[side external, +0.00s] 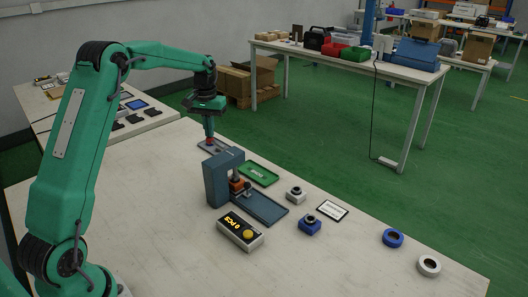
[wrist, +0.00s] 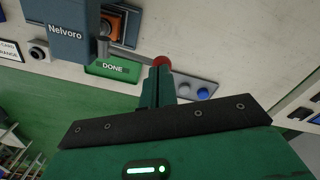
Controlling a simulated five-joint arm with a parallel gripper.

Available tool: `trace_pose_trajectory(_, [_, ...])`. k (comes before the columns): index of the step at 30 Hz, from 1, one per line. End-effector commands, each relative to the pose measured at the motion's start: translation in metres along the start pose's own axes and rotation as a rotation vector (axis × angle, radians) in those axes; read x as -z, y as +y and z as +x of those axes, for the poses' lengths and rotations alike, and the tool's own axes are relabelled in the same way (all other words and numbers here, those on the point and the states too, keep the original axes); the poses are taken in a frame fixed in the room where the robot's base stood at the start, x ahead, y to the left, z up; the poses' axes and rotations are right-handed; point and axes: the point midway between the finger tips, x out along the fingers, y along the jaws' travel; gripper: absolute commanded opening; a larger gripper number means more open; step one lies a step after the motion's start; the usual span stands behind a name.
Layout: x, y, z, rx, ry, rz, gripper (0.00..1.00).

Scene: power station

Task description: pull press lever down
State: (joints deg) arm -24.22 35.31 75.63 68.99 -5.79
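The blue-grey press (side external: 222,178), marked Nelvoro, stands on the white table; it also shows at the upper left of the wrist view (wrist: 66,30). A grey lever arm (wrist: 132,54) reaches out from it to a red ball knob (wrist: 162,62), which shows small in the side view (side external: 209,139). My gripper (wrist: 160,72) has its green fingers together, pointing down, with the tips right at the knob and partly covering it. In the side view my gripper (side external: 209,132) is directly above the knob. I cannot tell whether the tips touch it.
A green DONE tray (side external: 258,174) lies beside the press. A counter box (side external: 240,231) with a yellow button stands in front. A blue part (side external: 309,225), a grey part (side external: 296,195) and a card (side external: 332,210) lie to the right. A grey plate with a blue button (wrist: 203,94) is near the knob.

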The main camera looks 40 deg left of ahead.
Motion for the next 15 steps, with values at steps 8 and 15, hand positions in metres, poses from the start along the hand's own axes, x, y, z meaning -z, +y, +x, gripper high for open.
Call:
trace_pose_trajectory(8, [-0.0008, 0.0003, 0.0073, 0.000, -0.005, 0.001, 0.00])
trace_pose_trajectory(15, [-0.0008, 0.0003, 0.0106, 0.000, -0.004, 0.001, 0.00])
